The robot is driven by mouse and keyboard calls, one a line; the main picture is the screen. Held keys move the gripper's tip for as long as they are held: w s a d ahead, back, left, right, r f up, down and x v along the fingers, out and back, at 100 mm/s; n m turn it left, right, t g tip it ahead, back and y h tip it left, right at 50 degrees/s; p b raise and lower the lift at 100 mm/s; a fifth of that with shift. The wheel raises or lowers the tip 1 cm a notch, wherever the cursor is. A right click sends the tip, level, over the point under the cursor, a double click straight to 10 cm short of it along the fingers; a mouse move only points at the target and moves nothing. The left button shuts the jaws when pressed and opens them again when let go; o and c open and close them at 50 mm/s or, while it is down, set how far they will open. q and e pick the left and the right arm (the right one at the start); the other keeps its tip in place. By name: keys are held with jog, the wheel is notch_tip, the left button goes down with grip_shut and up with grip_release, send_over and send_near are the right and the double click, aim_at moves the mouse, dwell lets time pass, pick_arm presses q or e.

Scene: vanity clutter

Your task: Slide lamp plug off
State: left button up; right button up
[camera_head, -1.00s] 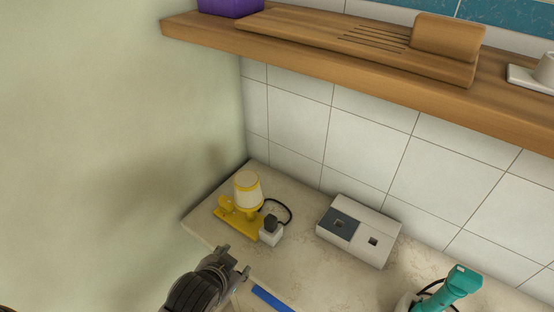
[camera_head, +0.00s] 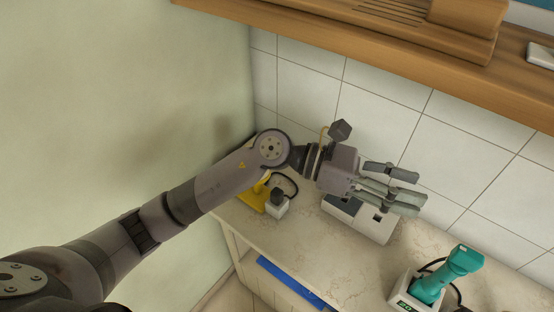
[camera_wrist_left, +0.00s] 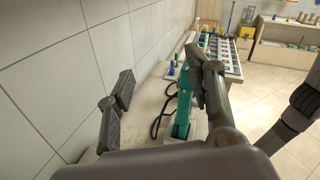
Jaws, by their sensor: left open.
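The yellow lamp (camera_head: 254,197) stands at the left end of the marble counter, mostly hidden behind my left arm. A dark plug (camera_head: 277,195) with a black cord sits on a small white block (camera_head: 277,209) beside the lamp's base. My left gripper (camera_head: 405,189) is open and empty, with its fingers pointing right. It is over a white box (camera_head: 371,227) with a dark panel, to the right of the plug and apart from it. Its spread fingers also show in the left wrist view (camera_wrist_left: 163,90). My right gripper is not in view.
A teal tool (camera_head: 459,267) stands in a white dock at the counter's right; it also shows beyond the fingers in the left wrist view (camera_wrist_left: 184,108). A wooden shelf (camera_head: 400,62) overhangs the counter. A blue strip (camera_head: 290,281) lies below the front edge.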

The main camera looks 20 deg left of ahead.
pick_arm(q)
notch_tip(320, 180, down, 5)
jog(key=a+m+y, duration=0.2)
jog(key=m+y, duration=0.1)
jog(key=y, duration=0.1)
jog(key=m+y, duration=0.3)
jog(key=y, duration=1)
send_near(277, 191)
jog(key=shift+t, duration=0.3)
jog(key=f+p, duration=0.1)
jog(key=f, duration=0.2)
jog(key=f+p, duration=0.1)
jog(key=f, duration=0.1)
jog(key=f+p, duration=0.1)
jog(key=f, duration=0.2)
jog(key=shift+s+d+f+p, duration=0.15)
jog(key=shift+s+f+p, duration=0.1)
jog(key=shift+f+p, duration=0.05)
jog(key=shift+f, duration=0.8)
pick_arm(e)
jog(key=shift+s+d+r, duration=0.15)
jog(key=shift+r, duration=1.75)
pick_arm(q)
grip_shut()
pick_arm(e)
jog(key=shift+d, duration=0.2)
